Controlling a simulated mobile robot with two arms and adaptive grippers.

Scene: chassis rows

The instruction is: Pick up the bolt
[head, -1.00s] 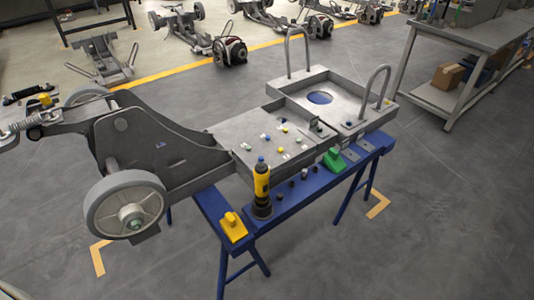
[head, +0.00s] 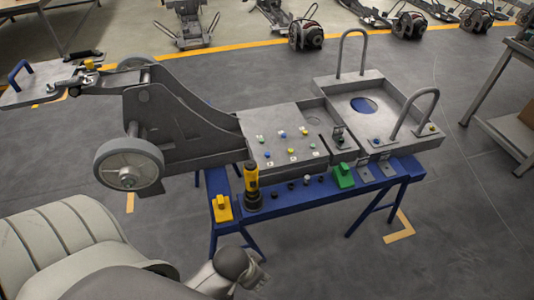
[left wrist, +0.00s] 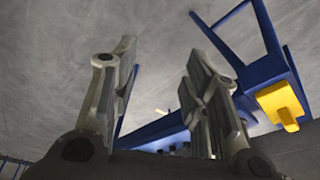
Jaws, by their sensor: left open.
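Several small dark bolt-like pieces (head: 291,186) stand in a row on the blue bench (head: 330,196), which carries the grey chassis (head: 285,135). Small pieces with coloured tops (head: 282,134) sit on the chassis plate. I cannot tell which of these is the bolt. My left gripper (head: 260,272) is low in the head view, in front of the bench and apart from it. In the left wrist view the left gripper (left wrist: 160,62) has its fingers spread, with nothing between them. My right gripper is not in view.
A yellow-and-black tool (head: 252,182) stands upright on the bench, between a yellow block (head: 222,208) and a green block (head: 343,176). A wheel (head: 128,163) juts out at left. A grey shelf bench (head: 510,130) stands at right. The floor in front is clear.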

